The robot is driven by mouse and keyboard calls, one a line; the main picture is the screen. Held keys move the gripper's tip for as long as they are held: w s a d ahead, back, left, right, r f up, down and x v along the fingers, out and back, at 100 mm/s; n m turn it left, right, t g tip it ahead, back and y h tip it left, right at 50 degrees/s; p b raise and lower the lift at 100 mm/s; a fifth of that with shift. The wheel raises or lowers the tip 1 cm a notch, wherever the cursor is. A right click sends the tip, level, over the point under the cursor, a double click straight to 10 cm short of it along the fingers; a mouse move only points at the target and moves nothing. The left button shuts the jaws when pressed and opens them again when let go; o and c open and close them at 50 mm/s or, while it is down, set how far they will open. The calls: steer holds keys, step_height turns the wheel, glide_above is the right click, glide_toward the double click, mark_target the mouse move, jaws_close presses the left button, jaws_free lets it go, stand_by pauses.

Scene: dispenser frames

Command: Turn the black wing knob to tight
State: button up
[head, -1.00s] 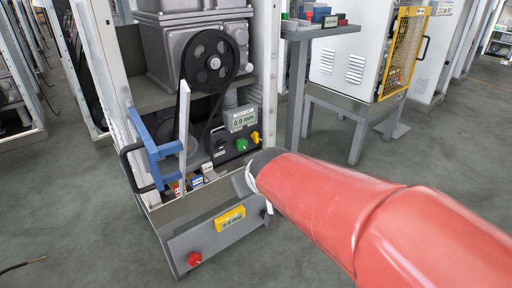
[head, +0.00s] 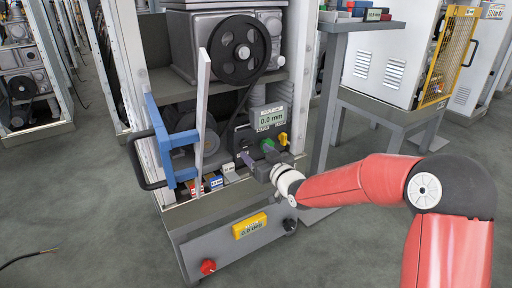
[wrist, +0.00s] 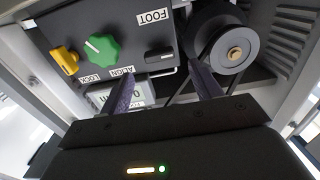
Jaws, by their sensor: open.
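In the wrist view the panel appears upside down, with a FOOT label near the black knob. My gripper (wrist: 163,78) is open and empty. Its two dark fingers are spread either side of the black knob in this view; I see no contact. In the head view my gripper (head: 248,158) is low in front of the panel, partly covering the black knob. The green knob (head: 267,146) stays visible there.
A grey display (head: 268,117) reads 0.0 mm above the knobs. A belt wheel (head: 240,50) is above. A blue bracket (head: 172,148) with an upright bar stands left. The lower front plate carries a yellow readout (head: 250,225) and a red knob (head: 208,266).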

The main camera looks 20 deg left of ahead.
mark_target(248, 145)
steer(key=x, duration=0.5)
steer(key=shift+w+a, duration=0.15)
steer(key=c, duration=1)
